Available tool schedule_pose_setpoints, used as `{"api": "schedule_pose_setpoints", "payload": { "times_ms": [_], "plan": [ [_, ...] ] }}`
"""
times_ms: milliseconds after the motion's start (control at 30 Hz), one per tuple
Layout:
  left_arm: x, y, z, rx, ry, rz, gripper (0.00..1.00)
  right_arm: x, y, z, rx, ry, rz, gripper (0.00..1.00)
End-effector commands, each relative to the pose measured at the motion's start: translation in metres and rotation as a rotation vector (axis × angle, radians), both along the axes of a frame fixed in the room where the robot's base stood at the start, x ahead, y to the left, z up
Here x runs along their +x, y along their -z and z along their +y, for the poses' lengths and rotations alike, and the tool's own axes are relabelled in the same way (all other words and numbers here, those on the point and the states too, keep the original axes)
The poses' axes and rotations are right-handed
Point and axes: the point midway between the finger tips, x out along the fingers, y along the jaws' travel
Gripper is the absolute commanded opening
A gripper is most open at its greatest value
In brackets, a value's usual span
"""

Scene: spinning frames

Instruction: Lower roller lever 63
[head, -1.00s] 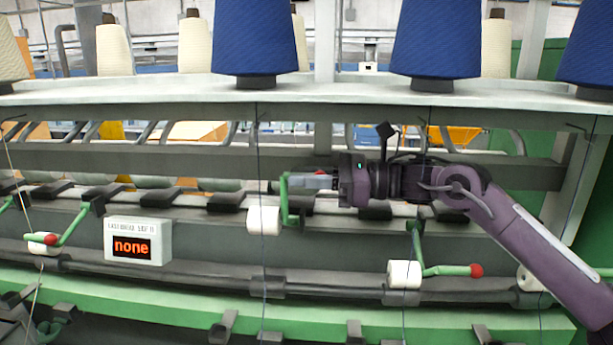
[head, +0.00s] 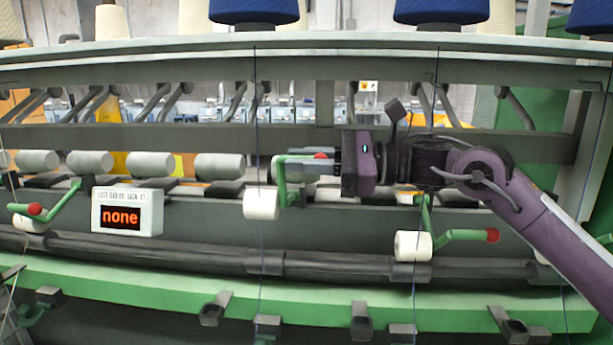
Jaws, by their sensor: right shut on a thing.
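A green roller lever (head: 281,180) with a red ball knob (head: 320,156) stands near the middle of the head view. It is raised, and a white roller (head: 261,204) sits at its lower end. No number is readable on it. My right gripper (head: 312,165) comes in from the right and is shut on this lever near the red knob. The fingers partly cover the lever's upper arm. My left gripper is not in view.
Another green lever with a red knob (head: 492,235) and white roller (head: 413,246) is at the right. A third lever with a red knob (head: 35,209) is at the left. A display box (head: 127,212) reads "none". Thin threads hang down in front.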

Motion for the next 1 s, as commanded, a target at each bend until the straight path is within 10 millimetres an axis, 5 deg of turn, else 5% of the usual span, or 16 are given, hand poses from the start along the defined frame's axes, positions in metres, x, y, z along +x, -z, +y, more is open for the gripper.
{"api": "schedule_pose_setpoints", "payload": {
  "times_ms": [33,333,833,867,1000],
  "plan": [
    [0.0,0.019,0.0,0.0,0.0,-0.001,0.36,-0.003,0.013,0.001,-0.005,0.0,-0.026,0.0],
    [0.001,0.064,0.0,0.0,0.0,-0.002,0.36,-0.019,0.032,0.003,-0.037,0.0,-0.179,0.0],
    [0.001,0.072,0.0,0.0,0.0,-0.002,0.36,-0.023,0.033,0.004,-0.048,0.0,-0.228,0.0],
    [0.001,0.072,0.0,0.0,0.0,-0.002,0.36,-0.023,0.033,0.004,-0.048,0.0,-0.228,0.16],
    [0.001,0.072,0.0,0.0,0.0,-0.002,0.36,-0.023,0.033,0.004,-0.046,0.001,-0.228,0.34]
  ]
}}
